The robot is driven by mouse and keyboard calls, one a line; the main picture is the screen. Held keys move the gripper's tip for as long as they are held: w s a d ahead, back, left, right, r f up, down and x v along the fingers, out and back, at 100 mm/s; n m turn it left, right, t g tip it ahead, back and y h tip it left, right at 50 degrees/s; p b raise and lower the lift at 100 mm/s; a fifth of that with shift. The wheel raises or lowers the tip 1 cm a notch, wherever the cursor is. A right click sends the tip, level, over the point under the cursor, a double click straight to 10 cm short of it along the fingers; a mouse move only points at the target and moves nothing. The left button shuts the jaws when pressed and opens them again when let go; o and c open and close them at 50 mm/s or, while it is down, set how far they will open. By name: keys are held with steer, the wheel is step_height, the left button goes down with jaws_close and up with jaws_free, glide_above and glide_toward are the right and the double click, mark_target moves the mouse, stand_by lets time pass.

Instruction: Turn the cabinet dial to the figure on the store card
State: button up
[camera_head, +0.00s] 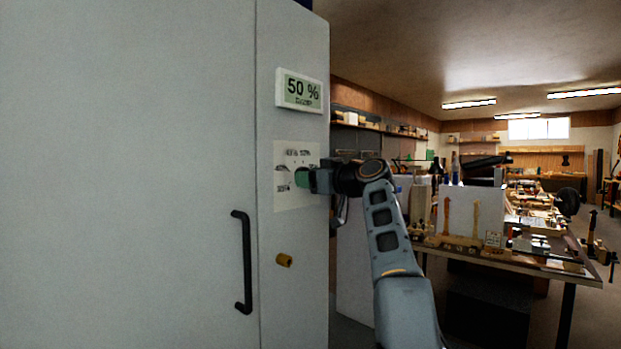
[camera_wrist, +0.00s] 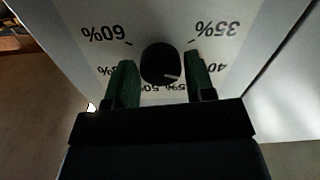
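The cabinet (camera_head: 130,180) fills the left of the head view. Its dial is a black round knob (camera_wrist: 160,62) on a white scale plate (camera_head: 290,203), with a short white mark at its lower right in the wrist view. The scale figures appear upside down there; 60% and 35% read clearly, the others are partly hidden. A display (camera_head: 301,91) above the plate reads 50 %. My gripper (camera_head: 304,178) is at the plate. Its green fingers (camera_wrist: 160,68) are open on either side of the knob, with narrow gaps showing. I cannot identify the store card for certain.
A black handle (camera_head: 243,262) and a brass knob (camera_head: 284,260) are on the cabinet front below the plate. Shelves line the back walls.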

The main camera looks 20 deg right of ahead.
steer(key=o, duration=0.3)
steer(key=shift+o, duration=0.2)
steer(key=b+v, duration=0.3)
steer(key=v, duration=1.1)
steer(key=shift+b, duration=0.3)
steer(key=shift+w+a+r, duration=0.1)
